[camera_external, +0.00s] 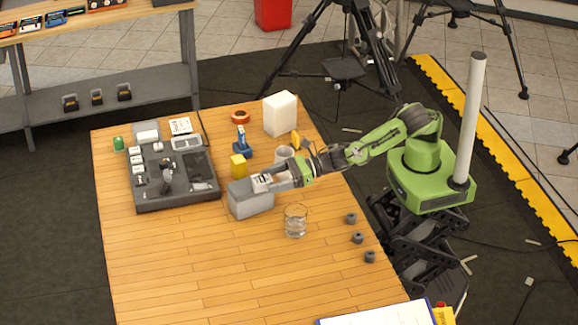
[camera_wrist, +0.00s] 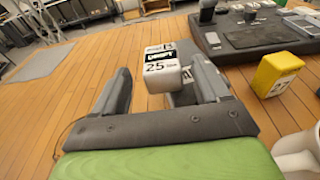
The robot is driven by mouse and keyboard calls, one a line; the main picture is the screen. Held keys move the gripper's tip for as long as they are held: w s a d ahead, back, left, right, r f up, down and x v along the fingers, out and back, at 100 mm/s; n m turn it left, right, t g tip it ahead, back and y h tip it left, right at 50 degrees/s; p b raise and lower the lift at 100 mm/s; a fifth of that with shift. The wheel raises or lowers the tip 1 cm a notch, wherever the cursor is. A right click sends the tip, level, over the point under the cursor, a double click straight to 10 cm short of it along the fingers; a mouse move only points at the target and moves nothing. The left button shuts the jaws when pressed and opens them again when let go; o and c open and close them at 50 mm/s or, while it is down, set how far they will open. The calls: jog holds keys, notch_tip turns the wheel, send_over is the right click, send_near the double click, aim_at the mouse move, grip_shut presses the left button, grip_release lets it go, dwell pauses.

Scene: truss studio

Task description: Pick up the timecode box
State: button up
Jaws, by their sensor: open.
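A small white box with a black label reading "DRIFT" and "25" (camera_wrist: 162,76), which looks like the timecode box, is between and just ahead of my fingertips in the wrist view. In the external view this white box (camera_external: 261,180) sits on a larger grey block (camera_external: 250,204) on the wooden table. My gripper (camera_external: 268,182) reaches in from the right at the block's top. In the wrist view my gripper (camera_wrist: 162,84) is open, with a finger on each side of the white box. Whether either finger touches it I cannot tell.
A yellow box (camera_external: 238,166) stands just behind the grey block. A glass jar (camera_external: 295,222) is close in front, and a white mug (camera_external: 284,153) is near my wrist. A dark equipment case (camera_external: 178,201) lies at left. The table's front is mostly clear.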

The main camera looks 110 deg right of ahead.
jog(key=w, duration=0.2)
jog(key=w+f, duration=0.1)
jog(key=w, duration=0.1)
jog(key=shift+d, duration=0.15)
jog(key=shift+s+r, duration=0.15)
jog(key=c, duration=1.2)
notch_tip(320, 180, up, 17)
jog(key=p, duration=0.4)
jog(key=b, duration=0.6)
send_over(259, 176)
jog(key=d, duration=0.1)
notch_tip(259, 176, down, 7)
jog(key=f+b, duration=0.1)
jog(key=f, duration=0.5)
jog(key=f+b, duration=0.1)
jog(key=f, duration=0.3)
jog(key=shift+s+d+b, duration=0.25)
jog(key=shift+b, duration=0.05)
jog(key=shift+r, duration=0.1)
